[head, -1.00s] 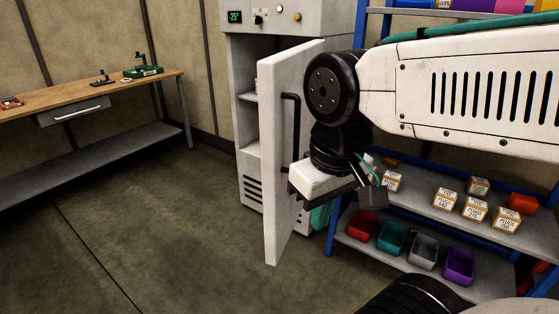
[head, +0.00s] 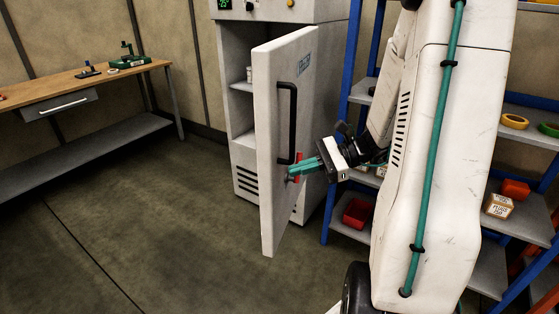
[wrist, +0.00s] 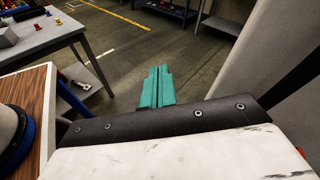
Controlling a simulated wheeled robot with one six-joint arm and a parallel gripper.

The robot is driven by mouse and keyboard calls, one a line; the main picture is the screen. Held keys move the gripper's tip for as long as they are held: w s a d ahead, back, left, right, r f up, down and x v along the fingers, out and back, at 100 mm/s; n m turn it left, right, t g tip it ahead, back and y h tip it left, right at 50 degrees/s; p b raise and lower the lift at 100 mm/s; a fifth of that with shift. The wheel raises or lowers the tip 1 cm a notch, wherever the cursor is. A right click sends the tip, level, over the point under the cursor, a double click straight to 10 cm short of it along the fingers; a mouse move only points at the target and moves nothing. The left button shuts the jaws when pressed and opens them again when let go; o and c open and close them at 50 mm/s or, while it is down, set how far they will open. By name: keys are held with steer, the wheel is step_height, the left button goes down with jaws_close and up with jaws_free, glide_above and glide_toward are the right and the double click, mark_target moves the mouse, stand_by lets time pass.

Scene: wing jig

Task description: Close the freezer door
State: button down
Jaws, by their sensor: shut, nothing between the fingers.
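The freezer (head: 237,100) is a pale cabinet with its white door (head: 275,135) standing open towards me. The door has a long black vertical handle (head: 290,122) on its outer face. My gripper (head: 292,174) is beside the lower end of this handle, its teal fingers shut and empty and pointing left across the door's outer face. I cannot tell whether the fingertips touch the door. A small red part (head: 298,160) shows by the fingers. In the wrist view, the closed teal fingers (wrist: 157,88) point over bare floor, and a pale panel, apparently the door (wrist: 270,50), is on the right.
A blue-framed shelf rack (head: 349,110) with bins and boxes stands right of the freezer, close behind my arm. A wooden workbench (head: 90,80) is at the far left. The floor (head: 150,220) left of the door is clear.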

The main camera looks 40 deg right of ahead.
mark_target(275, 159)
steer(key=d+f+m+t+h, duration=0.2)
steer(key=d+f+m+t, duration=0.15)
steer(key=d, duration=0.25)
steer(key=d+f+m+t+h, duration=0.1)
steer(key=d+f+m+t, duration=0.1)
steer(key=d+m+t, duration=0.3)
steer(key=shift+g, duration=0.45)
steer(key=x, duration=0.9)
steer(key=d+x, duration=0.1)
steer(key=x, duration=0.3)
steer(key=shift+w+a+f, duration=0.15)
steer(key=shift+w, duration=0.35)
